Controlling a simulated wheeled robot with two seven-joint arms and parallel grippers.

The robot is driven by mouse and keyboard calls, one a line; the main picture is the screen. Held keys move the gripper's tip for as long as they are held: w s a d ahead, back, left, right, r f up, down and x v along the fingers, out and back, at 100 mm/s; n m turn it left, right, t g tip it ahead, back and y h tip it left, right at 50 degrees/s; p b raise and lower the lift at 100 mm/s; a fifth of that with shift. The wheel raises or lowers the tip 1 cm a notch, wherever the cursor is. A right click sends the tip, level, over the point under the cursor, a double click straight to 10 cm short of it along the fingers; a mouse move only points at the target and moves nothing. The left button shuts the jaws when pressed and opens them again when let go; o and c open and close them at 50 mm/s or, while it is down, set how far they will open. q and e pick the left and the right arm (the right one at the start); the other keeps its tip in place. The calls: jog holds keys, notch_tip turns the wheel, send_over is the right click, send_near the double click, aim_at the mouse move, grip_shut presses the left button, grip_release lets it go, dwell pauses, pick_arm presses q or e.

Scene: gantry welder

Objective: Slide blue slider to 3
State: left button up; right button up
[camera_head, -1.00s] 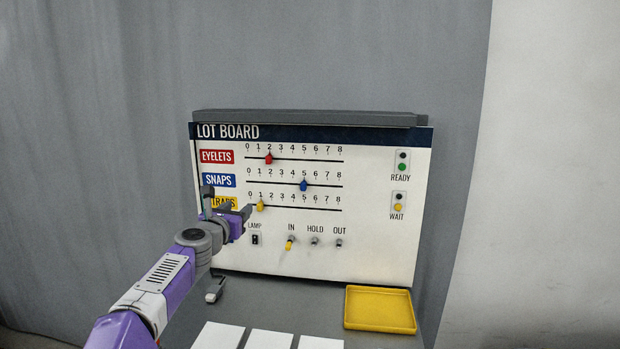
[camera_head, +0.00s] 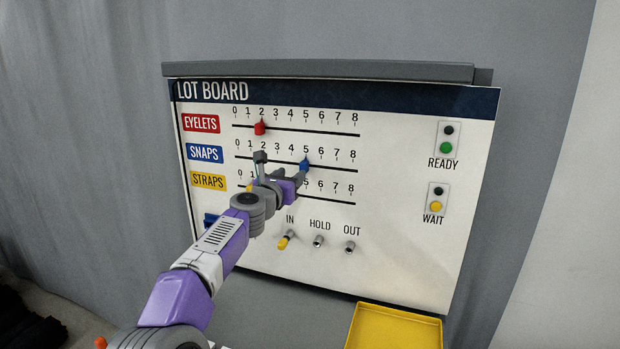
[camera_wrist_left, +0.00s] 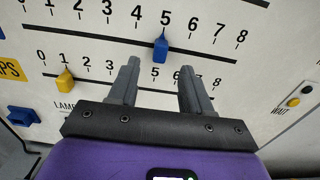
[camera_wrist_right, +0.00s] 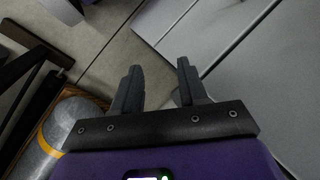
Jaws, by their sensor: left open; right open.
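The blue slider (camera_head: 305,165) is on the SNAPS track at 5. In the left wrist view the blue slider (camera_wrist_left: 160,48) shows just beyond the gap between my fingertips, with no finger seen closed on it. My left gripper (camera_head: 281,165) is open and empty in front of the board, by the SNAPS and STRAPS rows. It also shows in the left wrist view (camera_wrist_left: 160,66). My right gripper (camera_wrist_right: 158,67) is open and empty in the right wrist view, away from the board.
The red slider (camera_head: 261,128) is at 2 on EYELETS. The yellow slider (camera_wrist_left: 65,80) is near 1 on STRAPS, partly hidden in the head view. Below are toggle switches (camera_head: 318,241). A yellow tray (camera_head: 396,312) lies at the lower right.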

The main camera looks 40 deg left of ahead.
aim_at(301, 168)
pick_arm(q)
jog(key=p+x, duration=0.1)
jog(key=x, duration=0.2)
jog(key=p+x, duration=0.2)
jog(key=x, duration=0.2)
jog(key=shift+d+f+p, duration=0.15)
jog(key=shift+f+p, duration=0.1)
jog(key=shift+p, duration=0.05)
jog(key=shift+w+p, duration=0.3)
jog(key=shift+w, duration=0.15)
jog(key=shift+w+a, duration=0.1)
jog(key=shift+a, duration=0.1)
pick_arm(e)
jog(key=r, duration=0.3)
jog(key=shift+w+r, duration=0.25)
jog(key=shift+r, duration=0.1)
pick_arm(q)
jog(key=shift+f, duration=0.1)
grip_shut()
